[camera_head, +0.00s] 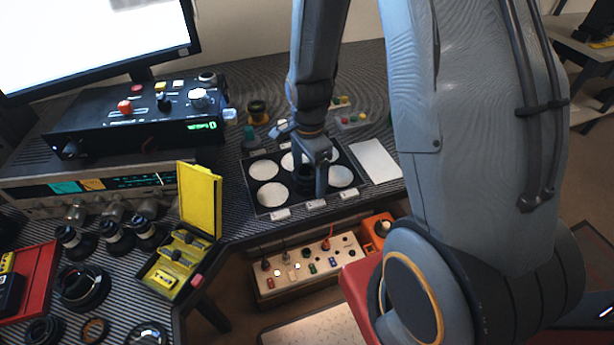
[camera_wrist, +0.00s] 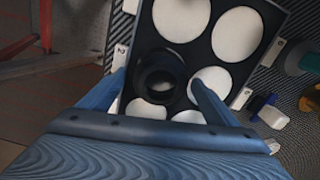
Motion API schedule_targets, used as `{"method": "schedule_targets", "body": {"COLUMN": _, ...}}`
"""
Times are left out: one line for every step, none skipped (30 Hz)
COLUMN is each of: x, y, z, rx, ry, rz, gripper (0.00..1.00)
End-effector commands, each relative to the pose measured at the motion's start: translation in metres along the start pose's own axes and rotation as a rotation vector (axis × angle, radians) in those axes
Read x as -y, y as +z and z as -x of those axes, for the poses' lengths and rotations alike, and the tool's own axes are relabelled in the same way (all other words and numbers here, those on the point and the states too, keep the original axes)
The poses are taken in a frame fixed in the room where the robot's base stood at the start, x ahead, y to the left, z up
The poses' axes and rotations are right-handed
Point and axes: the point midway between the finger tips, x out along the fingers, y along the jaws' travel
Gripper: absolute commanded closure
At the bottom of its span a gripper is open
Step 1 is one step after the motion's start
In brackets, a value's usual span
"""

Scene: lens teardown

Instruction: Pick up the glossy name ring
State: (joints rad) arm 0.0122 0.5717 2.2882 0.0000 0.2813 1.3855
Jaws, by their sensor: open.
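My gripper (camera_head: 308,180) is over the black tray with white discs (camera_head: 356,170). In the wrist view my open gripper (camera_wrist: 158,80) has one finger on each side of a dark round lens part (camera_wrist: 160,72), which sits on the tray. No grip on it shows. Several dark rings lie on the striped bench at the lower left of the head view: a large one (camera_head: 83,287), a small brownish one (camera_head: 94,330) and a shiny one (camera_head: 147,335) cut by the frame edge. I cannot tell which is the glossy name ring.
An open yellow case (camera_head: 200,200) stands left of the tray, with a red tray (camera_head: 30,280) farther left. Black control boxes (camera_head: 130,115) and a monitor (camera_head: 90,40) stand behind. A beige switch box (camera_head: 308,268) sits below the bench edge. A white card (camera_head: 375,160) lies right.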

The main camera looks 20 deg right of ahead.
Motion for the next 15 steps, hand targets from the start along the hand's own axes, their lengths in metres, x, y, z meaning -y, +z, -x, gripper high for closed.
{"method": "schedule_targets", "body": {"x": 0.0001, "y": -0.0001, "z": 0.0002, "rx": 0.0, "ry": 0.0, "rz": 0.0, "gripper": 0.16}}
{"method": "schedule_targets", "body": {"x": 0.0001, "y": -0.0001, "z": 0.0002, "rx": 0.0, "ry": 0.0, "rz": 0.0, "gripper": 0.16}}
{"method": "schedule_targets", "body": {"x": 0.0001, "y": -0.0002, "z": 0.0002, "rx": 0.0, "ry": 0.0, "rz": 0.0, "gripper": 0.18}}
{"method": "schedule_targets", "body": {"x": 0.0, "y": -0.0002, "z": 0.0002, "rx": 0.0, "ry": 0.0, "rz": 0.0, "gripper": 0.23}}
{"method": "schedule_targets", "body": {"x": 0.0, "y": -0.0002, "z": 0.0002, "rx": 0.0, "ry": 0.0, "rz": 0.0, "gripper": 0.28}}
{"method": "schedule_targets", "body": {"x": 0.0, "y": -0.0002, "z": 0.0003, "rx": 0.0, "ry": 0.0, "rz": 0.0, "gripper": 0.35}}
{"method": "schedule_targets", "body": {"x": 0.0, "y": -0.0002, "z": 0.0003, "rx": 0.0, "ry": 0.0, "rz": 0.0, "gripper": 0.4}}
{"method": "schedule_targets", "body": {"x": 0.0, "y": -0.0002, "z": 0.0003, "rx": 0.0, "ry": 0.0, "rz": 0.0, "gripper": 0.45}}
{"method": "schedule_targets", "body": {"x": 0.0, "y": -0.0002, "z": 0.0003, "rx": 0.0, "ry": 0.0, "rz": 0.0, "gripper": 0.52}}
{"method": "schedule_targets", "body": {"x": 0.0, "y": -0.0002, "z": 0.0003, "rx": 0.0, "ry": 0.0, "rz": 0.0, "gripper": 0.57}}
{"method": "schedule_targets", "body": {"x": -0.0001, "y": -0.0002, "z": 0.0003, "rx": 0.0, "ry": 0.0, "rz": 0.0, "gripper": 0.6}}
{"method": "schedule_targets", "body": {"x": 0.0, "y": -0.0002, "z": 0.0004, "rx": 0.0, "ry": 0.0, "rz": 0.0, "gripper": 0.6}}
{"method": "schedule_targets", "body": {"x": 0.0, "y": -0.0002, "z": 0.0004, "rx": 0.0, "ry": 0.0, "rz": 0.0, "gripper": 0.6}}
{"method": "schedule_targets", "body": {"x": 0.0, "y": -0.0002, "z": 0.0004, "rx": 0.0, "ry": 0.0, "rz": 0.0, "gripper": 0.6}}
{"method": "schedule_targets", "body": {"x": 0.0, "y": -0.0002, "z": 0.0004, "rx": 0.0, "ry": 0.0, "rz": 0.0, "gripper": 0.6}}
